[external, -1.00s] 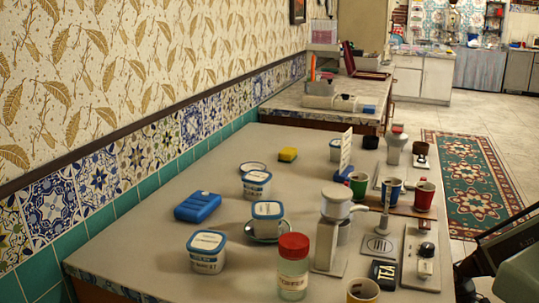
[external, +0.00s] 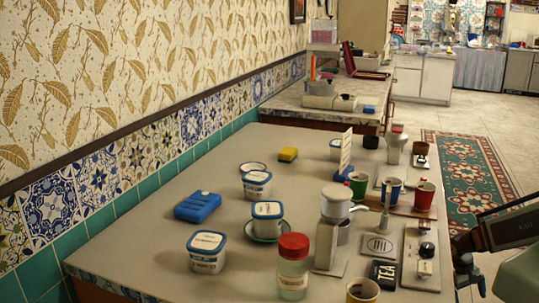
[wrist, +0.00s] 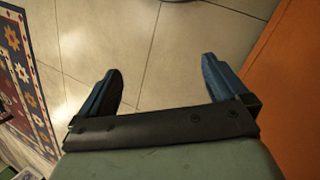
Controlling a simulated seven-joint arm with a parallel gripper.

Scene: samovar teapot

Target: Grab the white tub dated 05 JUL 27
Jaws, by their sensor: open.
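Several white tubs with blue bands stand on the counter. The nearest tub (external: 207,252) is at the front left, and another tub (external: 267,221) sits on a green-rimmed saucer to its right. A third tub (external: 257,185) is farther back, and one more tub (external: 336,150) is at the back behind an upright white card. The printing is too small to read, so I cannot tell which is dated 05 JUL 27. My gripper (wrist: 162,72) is open and empty, over the floor. In the external view it shows at the right edge, well away from the tubs.
A red-lidded jar (external: 293,266), a metal grinder-like device (external: 334,228) and a black TEA box (external: 384,274) stand between my arm and the tubs. Coloured cups (external: 391,190) are farther back. A blue box (external: 198,207) lies left; a yellow sponge (external: 288,154) lies behind. The counter's left side has free room.

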